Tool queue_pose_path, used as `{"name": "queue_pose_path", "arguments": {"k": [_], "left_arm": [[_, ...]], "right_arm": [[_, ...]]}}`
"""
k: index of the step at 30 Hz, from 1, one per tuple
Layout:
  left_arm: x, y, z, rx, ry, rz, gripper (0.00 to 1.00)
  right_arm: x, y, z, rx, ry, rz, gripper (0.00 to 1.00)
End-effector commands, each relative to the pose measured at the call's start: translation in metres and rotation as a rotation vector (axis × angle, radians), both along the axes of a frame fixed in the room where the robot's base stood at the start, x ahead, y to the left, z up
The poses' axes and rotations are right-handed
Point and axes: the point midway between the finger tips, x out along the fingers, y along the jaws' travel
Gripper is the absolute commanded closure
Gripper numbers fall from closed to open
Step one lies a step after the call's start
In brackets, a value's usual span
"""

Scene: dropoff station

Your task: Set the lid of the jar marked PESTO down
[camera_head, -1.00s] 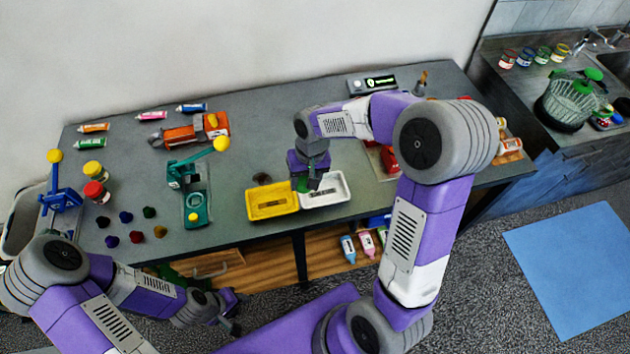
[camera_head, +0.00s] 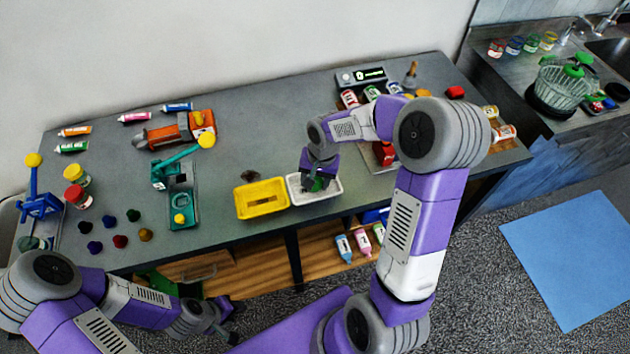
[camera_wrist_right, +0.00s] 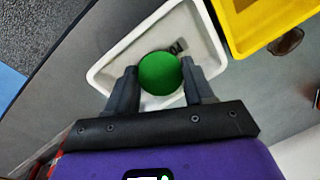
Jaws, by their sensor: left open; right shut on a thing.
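My right gripper (camera_head: 316,186) is shut on a round green lid (camera_wrist_right: 160,73), held between its two fingers over the white tray (camera_head: 334,180). The lid also shows in the head view (camera_head: 317,184), partly covered by the fingers. In the right wrist view the white tray (camera_wrist_right: 98,78) lies around and beneath the lid; I cannot tell whether the lid touches its floor. My left gripper (camera_head: 229,322) is open and empty, low in front of the table edge. No PESTO marking can be read on any jar.
A yellow tray (camera_head: 262,198) stands left of the white one. Jars (camera_head: 349,98) lie or stand near the dark scale (camera_head: 361,77).

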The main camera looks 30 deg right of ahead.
Motion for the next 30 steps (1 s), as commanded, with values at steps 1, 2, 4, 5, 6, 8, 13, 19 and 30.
{"name": "queue_pose_path", "arguments": {"k": [1, 2, 4, 5, 6, 8, 13, 19, 30], "left_arm": [[0.0, 0.0, -0.002, 0.0, 0.0, 0.0, 0.57], [0.0, 0.0, -0.002, 0.0, 0.0, 0.0, 0.57], [0.0, 0.0, -0.001, 0.0, 0.0, 0.0, 0.57], [0.0, 0.0, -0.001, 0.0, 0.0, 0.0, 0.57], [0.0, 0.0, -0.001, 0.0, 0.0, 0.0, 0.57], [0.0, 0.0, -0.001, 0.0, 0.0, 0.0, 0.57], [0.0, 0.0, -0.004, 0.0, 0.0, 0.0, 0.57], [0.0, 0.0, -0.004, 0.0, 0.0, 0.0, 0.57], [0.0, 0.0, 0.002, 0.0, 0.0, 0.0, 0.57]], "right_arm": [[0.0, 0.0, -0.005, 0.001, 0.001, 0.0, 0.8], [0.0, 0.0, -0.006, 0.0, 0.0, 0.0, 0.8], [0.0, 0.0, -0.005, 0.0, -0.001, 0.0, 0.8], [0.0, 0.0, -0.004, 0.0, -0.001, 0.0, 0.8], [0.0, 0.0, -0.004, 0.0, -0.001, 0.0, 0.8], [0.0, 0.0, -0.004, 0.0, -0.002, 0.001, 0.8], [0.0, 0.0, -0.008, 0.0, -0.002, 0.001, 0.43], [0.0, 0.0, -0.007, 0.0, -0.002, 0.001, 0.22], [0.0, -0.001, 0.005, -0.001, -0.003, 0.001, 0.22]]}}
